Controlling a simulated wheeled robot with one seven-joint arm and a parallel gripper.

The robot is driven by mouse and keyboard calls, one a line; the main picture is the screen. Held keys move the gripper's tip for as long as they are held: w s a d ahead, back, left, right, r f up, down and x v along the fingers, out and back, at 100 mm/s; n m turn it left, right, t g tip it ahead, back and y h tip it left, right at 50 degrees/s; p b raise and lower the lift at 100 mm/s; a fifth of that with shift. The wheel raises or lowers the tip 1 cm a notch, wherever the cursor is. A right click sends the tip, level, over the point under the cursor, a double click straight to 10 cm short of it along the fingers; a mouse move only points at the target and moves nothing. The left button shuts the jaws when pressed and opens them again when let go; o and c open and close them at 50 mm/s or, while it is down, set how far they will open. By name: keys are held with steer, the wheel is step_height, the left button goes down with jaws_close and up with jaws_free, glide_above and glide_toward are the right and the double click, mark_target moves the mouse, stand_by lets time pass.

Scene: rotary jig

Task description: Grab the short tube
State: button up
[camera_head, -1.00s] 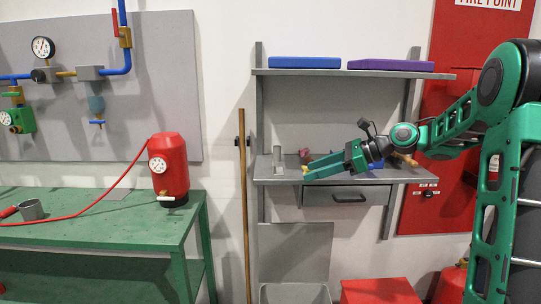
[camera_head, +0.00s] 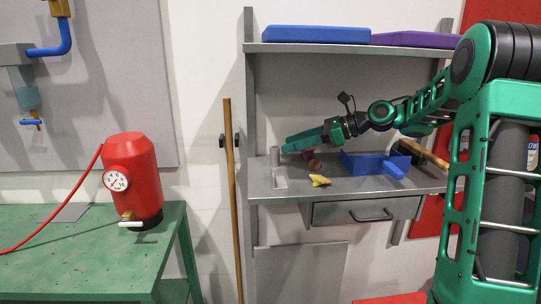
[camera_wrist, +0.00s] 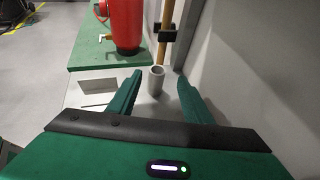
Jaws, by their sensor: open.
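The short tube (camera_wrist: 156,80) is a grey hollow cylinder standing upright on the grey shelf; the wrist view shows its open top end. In the head view the tube (camera_head: 275,156) stands at the left end of the shelf. My gripper (camera_wrist: 157,83) is open, with one green finger to the left of the tube and one to the right. The fingers look apart from the tube. In the head view my gripper (camera_head: 288,147) points left, its tips close to the tube.
A blue bin (camera_head: 362,163), a yellow piece (camera_head: 320,181) and a brown round thing (camera_head: 315,164) are on the shelf (camera_head: 345,188). A wall is close on the right in the wrist view. A red tank (camera_head: 132,178) stands on the green table (camera_head: 70,255).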

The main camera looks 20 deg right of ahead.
mark_target(278, 147)
steer(key=x, duration=0.5)
steer(key=shift+a, duration=0.1)
steer(key=shift+f+x, duration=0.2)
steer(key=shift+x, duration=2.45)
steer(key=shift+s, duration=0.15)
steer(key=c, duration=1.2)
steer(key=shift+o, duration=0.2)
